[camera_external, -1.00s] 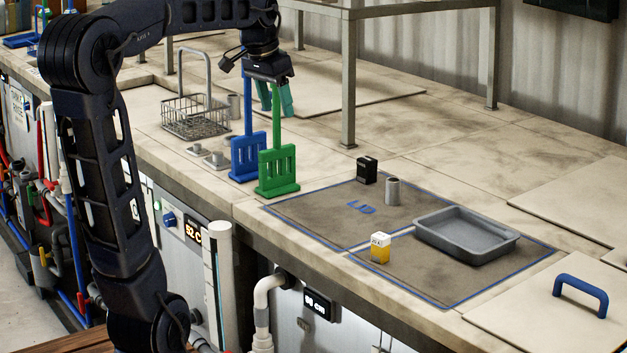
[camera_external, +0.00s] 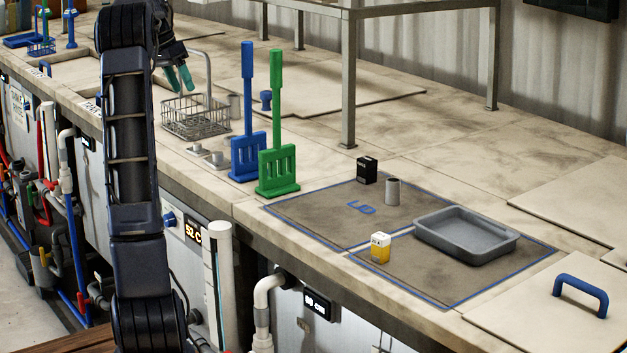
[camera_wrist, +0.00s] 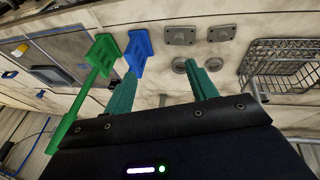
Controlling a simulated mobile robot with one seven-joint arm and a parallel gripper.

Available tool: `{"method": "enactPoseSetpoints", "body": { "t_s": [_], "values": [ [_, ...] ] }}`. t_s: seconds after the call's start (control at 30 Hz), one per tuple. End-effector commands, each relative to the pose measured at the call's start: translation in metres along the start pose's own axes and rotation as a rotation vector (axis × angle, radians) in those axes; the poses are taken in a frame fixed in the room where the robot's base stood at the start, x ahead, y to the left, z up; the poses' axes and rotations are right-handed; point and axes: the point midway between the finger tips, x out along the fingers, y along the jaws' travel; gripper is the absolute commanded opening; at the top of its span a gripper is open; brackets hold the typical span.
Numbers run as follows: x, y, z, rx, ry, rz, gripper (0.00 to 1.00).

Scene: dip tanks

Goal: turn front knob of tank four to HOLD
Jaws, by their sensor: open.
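A blue knob (camera_external: 169,219) shows on the front panel beside a lit temperature display (camera_external: 193,233), just right of my arm in the external view. I cannot read its setting or tell which tank it belongs to. My gripper (camera_external: 179,78) is high over the bench near the wire basket, well above and behind that knob. In the wrist view its two teal fingers (camera_wrist: 163,90) are apart with nothing between them. My arm covers part of the front panels.
A wire basket (camera_external: 194,128), a blue paddle (camera_external: 248,157) and a green paddle (camera_external: 279,172) stand on the bench. A grey tray (camera_external: 466,236) lies to the right. A white pipe (camera_external: 267,290) juts from the front.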

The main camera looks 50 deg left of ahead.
Motion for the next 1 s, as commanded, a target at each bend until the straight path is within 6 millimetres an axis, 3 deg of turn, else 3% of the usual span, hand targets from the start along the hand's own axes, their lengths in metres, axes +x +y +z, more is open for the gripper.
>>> {"method": "enactPoseSetpoints", "body": {
  "t_s": [0.1, 0.3, 0.67, 0.87, 1.0],
  "values": [
    [-0.003, -0.037, 0.016, -0.006, 0.022, 0.012, 0.57],
    [-0.006, -0.079, 0.039, -0.007, 0.047, 0.025, 0.57],
    [-0.01, -0.125, 0.068, -0.008, 0.082, 0.037, 0.57],
    [0.023, -0.132, 0.079, -0.007, 0.082, 0.04, 0.57],
    [0.058, -0.141, 0.09, -0.009, 0.081, 0.042, 0.57]
  ]
}}
